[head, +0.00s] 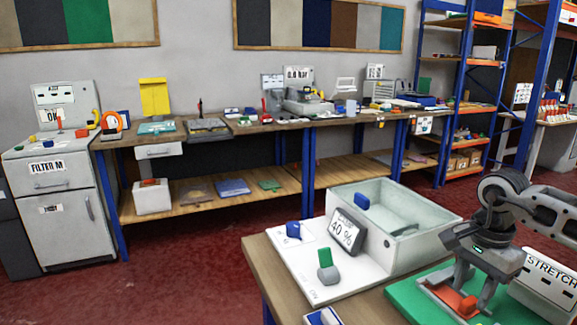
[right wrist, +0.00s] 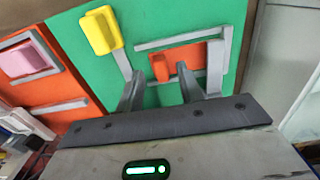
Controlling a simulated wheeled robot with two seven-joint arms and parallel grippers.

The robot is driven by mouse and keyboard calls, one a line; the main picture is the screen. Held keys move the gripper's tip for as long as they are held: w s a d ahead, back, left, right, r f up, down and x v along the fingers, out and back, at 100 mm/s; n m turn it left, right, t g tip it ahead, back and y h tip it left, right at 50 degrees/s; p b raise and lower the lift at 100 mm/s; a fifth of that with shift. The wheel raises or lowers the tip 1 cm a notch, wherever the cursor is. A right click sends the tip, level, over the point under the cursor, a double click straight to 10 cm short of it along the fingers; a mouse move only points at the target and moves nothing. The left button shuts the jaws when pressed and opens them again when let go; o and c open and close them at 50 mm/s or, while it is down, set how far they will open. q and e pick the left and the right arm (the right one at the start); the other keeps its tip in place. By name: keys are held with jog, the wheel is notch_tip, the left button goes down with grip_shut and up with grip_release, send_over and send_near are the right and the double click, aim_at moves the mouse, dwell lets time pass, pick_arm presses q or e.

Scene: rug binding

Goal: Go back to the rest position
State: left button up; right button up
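My right gripper (head: 474,292) hangs over the green board (head: 405,298) at the right front of the near table in the head view. In the right wrist view its two fingers (right wrist: 161,76) stand apart, so it is open. An orange plate with a small orange-red block (right wrist: 184,80) lies in a grey frame just beyond the fingertips. I cannot tell whether a finger touches the block. My left gripper is not in view.
A pale open basin (head: 425,228) and a "40 %" display (head: 347,231) stand left of my right arm. A "STRETCH" box (head: 548,287) stands close at its right. A yellow block (right wrist: 101,31) sits on the green board. Red floor lies clear toward the back workbench (head: 215,135).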

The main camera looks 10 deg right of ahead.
jog(key=shift+r, duration=0.3)
jog(key=shift+f, duration=0.1)
